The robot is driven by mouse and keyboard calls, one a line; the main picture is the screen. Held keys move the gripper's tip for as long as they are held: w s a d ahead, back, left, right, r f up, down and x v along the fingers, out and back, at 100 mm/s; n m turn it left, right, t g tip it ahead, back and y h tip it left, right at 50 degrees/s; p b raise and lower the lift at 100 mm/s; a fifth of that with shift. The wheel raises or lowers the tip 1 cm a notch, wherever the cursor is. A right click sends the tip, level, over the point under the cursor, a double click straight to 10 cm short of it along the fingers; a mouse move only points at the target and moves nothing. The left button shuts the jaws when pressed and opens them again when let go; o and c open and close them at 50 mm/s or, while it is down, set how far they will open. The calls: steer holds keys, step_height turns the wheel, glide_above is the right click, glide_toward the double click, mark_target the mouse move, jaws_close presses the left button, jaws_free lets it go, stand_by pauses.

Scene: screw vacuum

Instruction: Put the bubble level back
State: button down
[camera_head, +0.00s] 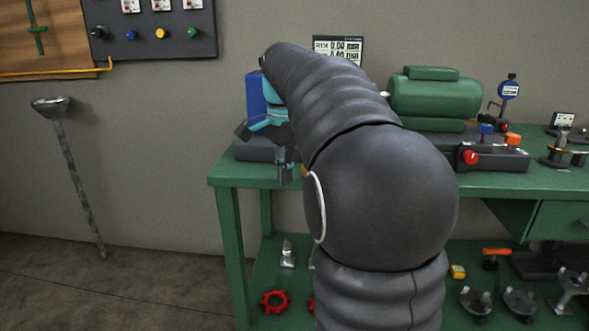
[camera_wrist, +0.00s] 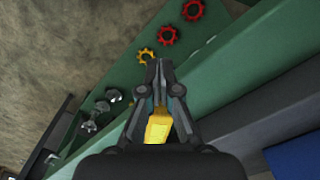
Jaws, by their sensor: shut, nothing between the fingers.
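My gripper (camera_head: 286,177) points down at the left end of the green bench, by its front edge. In the wrist view my gripper's (camera_wrist: 160,72) fingertips are together with nothing between them. A yellow piece (camera_wrist: 158,129) shows between the finger linkages, below the closed tips in the picture. A small bit of yellow (camera_head: 304,171) also shows beside the fingers in the head view, mostly hidden by my arm. I cannot tell whether this yellow piece is the bubble level, or whether it touches my gripper.
The green bench (camera_head: 225,178) carries a green motor-like unit (camera_head: 434,96), a dial gauge (camera_head: 509,89) and a small display (camera_head: 338,47). The lower shelf holds red gears (camera_head: 275,301), metal fittings (camera_head: 287,254) and a small yellow block (camera_head: 457,271).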

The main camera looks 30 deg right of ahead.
step_height(320, 180, up, 10)
steer(key=p, duration=0.2)
steer(key=shift+d, duration=0.1)
stand_by(0.5)
step_height(320, 180, down, 10)
steer(key=a+n+t, duration=0.1)
steer(key=n+t, duration=0.1)
steer(key=n, duration=0.6)
steer(key=s+a+f+n+t, duration=0.1)
steer(key=s+a+f+n, duration=0.2)
steer(key=s, duration=0.7)
steer(key=s+a+f+n+t, duration=0.2)
steer(key=s+a+f+n, duration=0.2)
steer(key=s+a+f, duration=0.4)
steer(key=shift+s+a+f+n, duration=0.3)
steer(key=shift+s+a, duration=0.55)
steer(key=shift+s, duration=0.8)
